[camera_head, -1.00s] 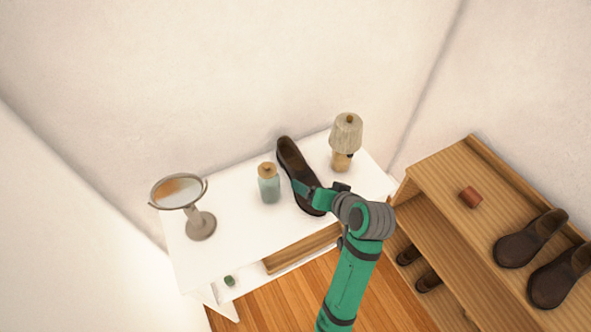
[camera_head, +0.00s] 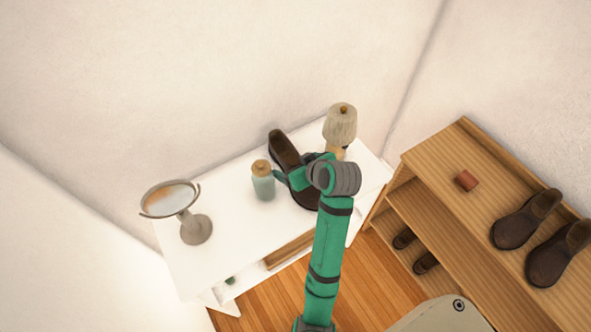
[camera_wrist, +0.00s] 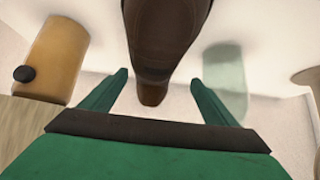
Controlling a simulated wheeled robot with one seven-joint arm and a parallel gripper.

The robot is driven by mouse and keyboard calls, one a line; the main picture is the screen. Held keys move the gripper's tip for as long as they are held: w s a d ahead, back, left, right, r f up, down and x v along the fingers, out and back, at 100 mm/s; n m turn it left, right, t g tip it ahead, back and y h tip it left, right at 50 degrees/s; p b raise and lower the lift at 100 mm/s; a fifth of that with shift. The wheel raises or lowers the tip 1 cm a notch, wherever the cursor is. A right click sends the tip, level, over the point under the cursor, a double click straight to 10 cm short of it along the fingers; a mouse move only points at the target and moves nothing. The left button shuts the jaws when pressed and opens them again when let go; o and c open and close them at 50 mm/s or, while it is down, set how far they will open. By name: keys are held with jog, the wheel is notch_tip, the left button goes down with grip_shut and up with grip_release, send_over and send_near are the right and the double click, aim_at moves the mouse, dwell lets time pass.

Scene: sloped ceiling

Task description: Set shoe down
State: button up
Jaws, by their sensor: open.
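A dark brown shoe (camera_head: 284,148) lies on the white table (camera_head: 222,196), between the teal bottle and the lamp. My arm hides the shoe's near part in the head view. My gripper (camera_head: 288,179) is over the shoe's middle and near part. In the wrist view, my gripper (camera_wrist: 157,83) is open, with one finger on each side of the shoe (camera_wrist: 156,45). A gap shows between the shoe and each finger there.
The teal bottle (camera_head: 263,182) stands close left of the shoe, and the lamp (camera_head: 340,128) close right. A round mirror on a stand (camera_head: 195,228) is at the table's left. A wooden shelf (camera_head: 425,165) at right holds shoes and a small reddish-brown object (camera_head: 466,180).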

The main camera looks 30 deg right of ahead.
aim_at(287, 159)
jog(key=shift+w+d+f, duration=0.25)
jog(key=shift+w+f, duration=0.55)
jog(key=shift+w, duration=0.25)
jog(key=shift+w+d+f, duration=0.2)
jog(key=shift+w+f, duration=0.55)
jog(key=shift+w, duration=0.3)
jog(key=c, duration=1.5)
notch_tip(287, 159, up, 10)
jog(key=shift+r, duration=0.1)
